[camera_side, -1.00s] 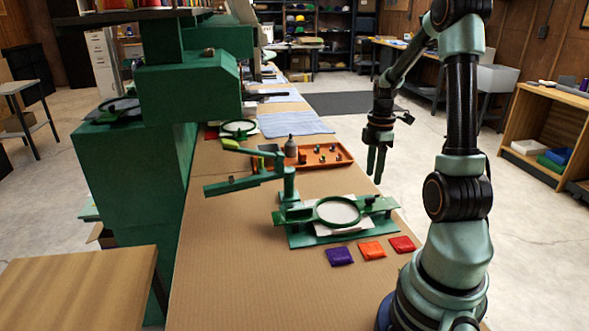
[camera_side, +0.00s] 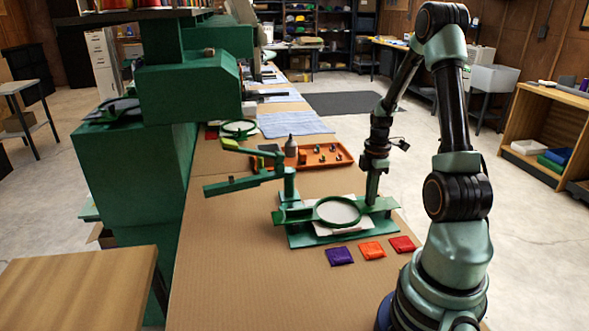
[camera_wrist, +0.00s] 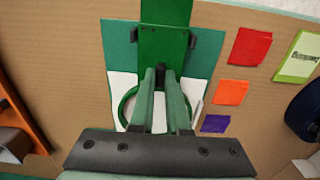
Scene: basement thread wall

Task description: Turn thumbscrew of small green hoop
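The small green hoop (camera_side: 337,211) lies level in a green fixture (camera_side: 300,240) on the tan table, with white fabric inside the ring. In the wrist view part of the hoop ring (camera_wrist: 124,106) shows behind my fingers. My gripper (camera_side: 371,199) points straight down at the right end of the fixture, beside the hoop. In the wrist view my gripper (camera_wrist: 160,74) has its two green fingers apart, on either side of a small dark piece, seemingly the thumbscrew (camera_wrist: 160,72). I cannot tell whether the fingers touch it. In the side view the thumbscrew is hidden by my fingers.
Purple (camera_side: 339,256), orange (camera_side: 372,250) and red (camera_side: 403,244) packets lie in front of the fixture. A green post with an arm (camera_side: 289,185) stands at its left. An orange tray (camera_side: 325,160) with small parts lies behind. The front of the table is clear.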

